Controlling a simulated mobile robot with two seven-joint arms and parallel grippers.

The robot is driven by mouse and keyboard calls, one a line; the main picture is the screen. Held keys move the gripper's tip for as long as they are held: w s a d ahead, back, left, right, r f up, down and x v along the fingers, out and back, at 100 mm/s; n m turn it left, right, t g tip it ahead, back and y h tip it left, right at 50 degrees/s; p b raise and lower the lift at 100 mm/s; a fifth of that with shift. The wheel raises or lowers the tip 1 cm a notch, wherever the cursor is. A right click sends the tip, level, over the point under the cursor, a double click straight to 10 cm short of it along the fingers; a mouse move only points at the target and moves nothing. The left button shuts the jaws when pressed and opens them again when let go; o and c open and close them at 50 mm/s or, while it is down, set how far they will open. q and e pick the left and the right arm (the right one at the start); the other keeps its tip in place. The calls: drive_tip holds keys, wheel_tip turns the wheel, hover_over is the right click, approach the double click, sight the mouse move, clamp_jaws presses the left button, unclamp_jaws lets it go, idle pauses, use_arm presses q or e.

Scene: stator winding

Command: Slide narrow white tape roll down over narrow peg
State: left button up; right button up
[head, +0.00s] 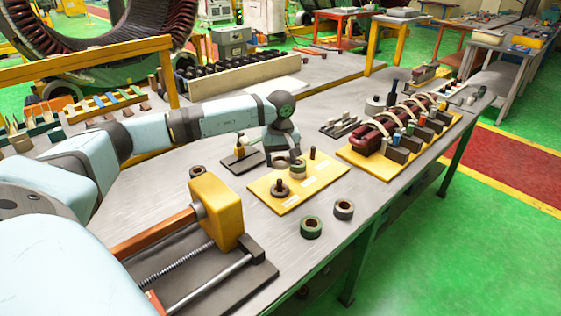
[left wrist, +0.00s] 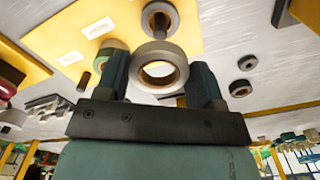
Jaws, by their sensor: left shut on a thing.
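My left gripper (head: 283,159) is low over the yellow peg board (head: 331,174) in the head view. In the left wrist view the left gripper (left wrist: 160,80) is shut on a white tape roll (left wrist: 158,51) with a brown inner ring, its open hole facing the camera. A bare, thin dark peg (head: 312,153) stands on the board, right of the gripper; it also shows in the left wrist view (left wrist: 82,82). Whether any peg is under the held roll cannot be told. My right gripper is not in view.
A dark roll (head: 281,189) sits around a peg at the board's near side. A green-sided roll (left wrist: 112,46) is beside the held one. Loose rolls (head: 311,228) (head: 344,210) lie in front of the board. A yellow-jawed vise (head: 216,211) stands at the near left.

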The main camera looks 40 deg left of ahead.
sight(280, 181)
use_arm(q)
drive_tip(key=shift+a+f, duration=0.2)
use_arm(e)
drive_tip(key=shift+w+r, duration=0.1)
use_arm(q)
drive_tip(key=shift+f+b, duration=0.75)
drive_tip(key=shift+f, duration=0.5)
drive_tip(key=shift+f+b, duration=0.85)
drive_tip(key=shift+f, duration=0.7)
drive_tip(key=shift+f+b, duration=0.35)
drive_tip(key=shift+f, duration=0.4)
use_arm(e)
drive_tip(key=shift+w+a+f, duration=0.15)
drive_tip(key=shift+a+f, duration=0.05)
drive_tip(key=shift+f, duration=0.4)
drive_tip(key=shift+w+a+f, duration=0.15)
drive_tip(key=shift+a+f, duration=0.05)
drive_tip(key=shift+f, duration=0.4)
use_arm(q)
drive_tip(key=o, duration=1)
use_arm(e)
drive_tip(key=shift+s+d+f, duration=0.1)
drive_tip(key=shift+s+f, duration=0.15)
